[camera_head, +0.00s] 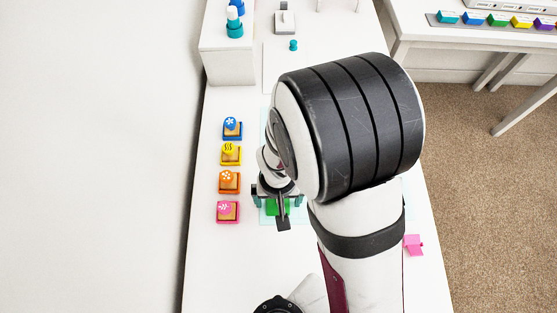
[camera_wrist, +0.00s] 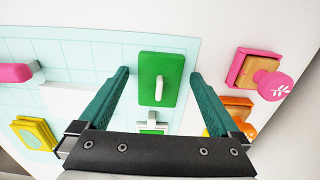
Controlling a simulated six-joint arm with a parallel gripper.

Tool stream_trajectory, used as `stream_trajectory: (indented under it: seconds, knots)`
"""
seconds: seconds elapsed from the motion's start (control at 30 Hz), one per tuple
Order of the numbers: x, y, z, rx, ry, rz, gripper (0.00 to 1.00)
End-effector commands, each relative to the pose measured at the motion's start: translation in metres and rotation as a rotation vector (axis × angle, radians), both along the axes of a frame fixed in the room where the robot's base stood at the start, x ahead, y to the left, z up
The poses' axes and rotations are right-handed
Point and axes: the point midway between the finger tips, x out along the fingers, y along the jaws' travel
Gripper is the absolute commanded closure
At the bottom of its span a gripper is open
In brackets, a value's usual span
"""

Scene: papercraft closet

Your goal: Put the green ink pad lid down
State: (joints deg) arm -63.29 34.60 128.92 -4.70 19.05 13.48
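The green ink pad lid (camera_wrist: 162,66) is a flat green square with a white handle in the wrist view. It lies over the pale blue grid mat (camera_wrist: 88,62). My gripper (camera_wrist: 161,74) is open, with one teal finger on each side of the lid and a visible gap at both sides. A small white T-shaped part with green below it (camera_wrist: 152,124) shows just nearer the gripper body; I cannot tell exactly what it is. In the head view a bit of green (camera_head: 272,208) shows between the fingers of my gripper (camera_head: 278,201), partly hidden by the gripper.
Blue (camera_head: 232,129), yellow (camera_head: 231,154), orange (camera_head: 229,182) and pink (camera_head: 228,212) ink pads with stamps stand in a column left of my gripper. A pink piece (camera_head: 413,245) lies at the right. A raised white block (camera_head: 228,62) stands at the back left.

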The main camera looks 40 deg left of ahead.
Motion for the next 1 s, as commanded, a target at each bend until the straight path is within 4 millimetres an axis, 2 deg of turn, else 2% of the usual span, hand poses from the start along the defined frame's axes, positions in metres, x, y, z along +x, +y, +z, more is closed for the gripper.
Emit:
stream_trajectory:
  seconds: [0.17, 0.27, 0.6, 0.7, 0.87, 0.93, 0.97, 1.0]
  knots:
    - [0.000, 0.000, 0.001, 0.001, -0.001, 0.000, 0.01]
    - [0.001, 0.001, 0.010, 0.003, -0.001, 0.000, 0.01]
    - [0.001, 0.001, 0.099, 0.005, -0.004, 0.000, 0.01]
    - [0.001, 0.001, 0.115, 0.003, -0.003, 0.001, 0.01]
    - [0.000, 0.000, 0.124, 0.000, -0.001, -0.001, 0.01]
    - [0.008, -0.009, 0.129, 0.002, 0.001, -0.042, 0.01]
    - [0.014, -0.019, 0.135, 0.004, 0.004, -0.087, 0.01]
    - [0.025, -0.038, 0.145, 0.008, 0.009, -0.171, 0.01]
